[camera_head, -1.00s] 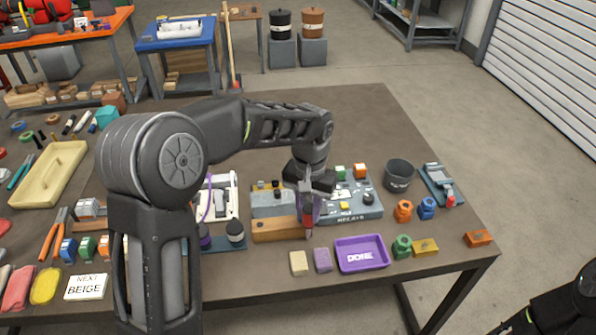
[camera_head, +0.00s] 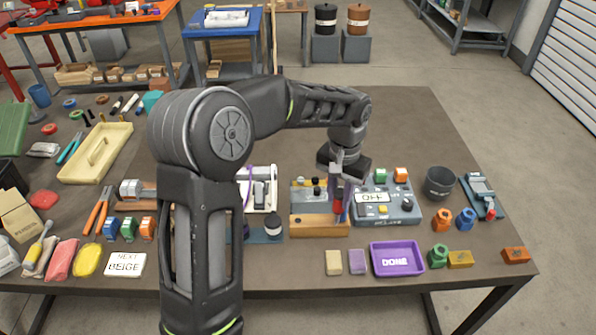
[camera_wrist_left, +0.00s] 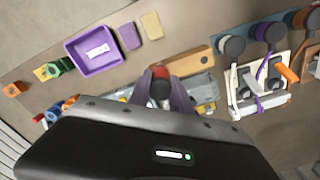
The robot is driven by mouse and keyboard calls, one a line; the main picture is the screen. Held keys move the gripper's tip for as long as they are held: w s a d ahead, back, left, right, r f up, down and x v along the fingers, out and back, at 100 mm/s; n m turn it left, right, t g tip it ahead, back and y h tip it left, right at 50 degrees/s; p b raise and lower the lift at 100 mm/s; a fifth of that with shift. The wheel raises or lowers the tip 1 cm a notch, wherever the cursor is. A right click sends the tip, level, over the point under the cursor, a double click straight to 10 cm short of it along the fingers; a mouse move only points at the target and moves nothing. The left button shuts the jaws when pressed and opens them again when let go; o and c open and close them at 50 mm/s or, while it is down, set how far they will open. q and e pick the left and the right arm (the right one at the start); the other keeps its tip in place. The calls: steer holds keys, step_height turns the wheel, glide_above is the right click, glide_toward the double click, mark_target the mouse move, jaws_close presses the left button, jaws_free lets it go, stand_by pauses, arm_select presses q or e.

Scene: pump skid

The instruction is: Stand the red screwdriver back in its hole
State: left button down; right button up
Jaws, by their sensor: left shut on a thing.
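My left gripper (camera_head: 341,197) points down over the right end of a wooden block (camera_head: 318,227) and is shut on the red screwdriver (camera_head: 338,208). In the left wrist view the screwdriver's round red end (camera_wrist_left: 160,74) shows between the two fingers (camera_wrist_left: 163,92), and the wooden block (camera_wrist_left: 190,63) lies beside it. The screwdriver looks roughly upright, overlapping the block's right end in the head view. Its lower end and the hole in the block are hidden or too small to tell. My right gripper is not in view.
A grey control box (camera_head: 402,214) with an OFF sign stands right of the screwdriver. A purple DONE tray (camera_head: 397,271) and two small blocks lie in front. A dark cup (camera_head: 439,183) stands farther right. Bare table (camera_head: 430,125) lies behind.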

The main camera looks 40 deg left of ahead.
arm_select(q)
steer(key=s+a+r+p, duration=0.1)
steer(key=s+a+r, duration=0.2)
steer(key=a, duration=0.6)
steer(key=shift+a+r+n, duration=0.4)
steer(key=shift+s+f, duration=0.1)
steer(key=shift+s, duration=0.05)
steer(key=shift+f+b, duration=1.7)
steer(key=shift+f, duration=0.75)
steer(key=shift+f+b, duration=1.8)
steer(key=shift+f, duration=0.8)
steer(key=c, duration=1.1)
jaws_free()
